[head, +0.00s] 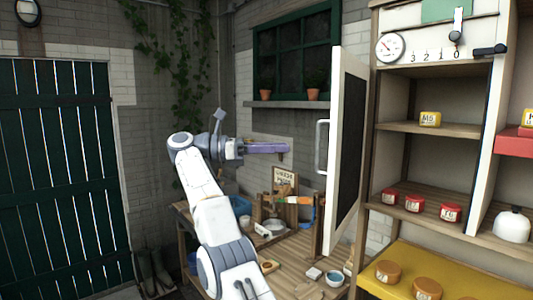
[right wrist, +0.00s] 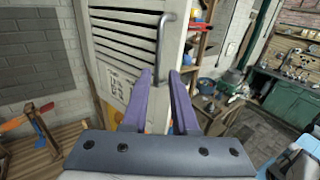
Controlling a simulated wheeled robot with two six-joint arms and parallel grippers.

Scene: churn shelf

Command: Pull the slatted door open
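The slatted door (head: 336,140) stands swung out from the shelf unit, nearly edge-on in the head view, with its dark inner face turned right. Its outer white slatted face (right wrist: 122,40) fills the upper middle of the right wrist view. The door's metal bar handle (head: 320,147) is on the outer face, and it also shows in the right wrist view (right wrist: 160,42). My right gripper (head: 286,149) is open, its purple fingers pointing at the handle from the left, with a gap before it. Its fingertips (right wrist: 161,74) are apart, near the handle's lower end in that view. My left gripper is not in view.
The shelf unit (head: 430,127) holds red and yellow tins and a white kettle-like pot (head: 512,224). A cluttered wooden workbench (head: 290,270) lies below my right arm. A window sill (head: 290,105) with pots is behind. Open floor (right wrist: 245,135) shows right of the door in the wrist view.

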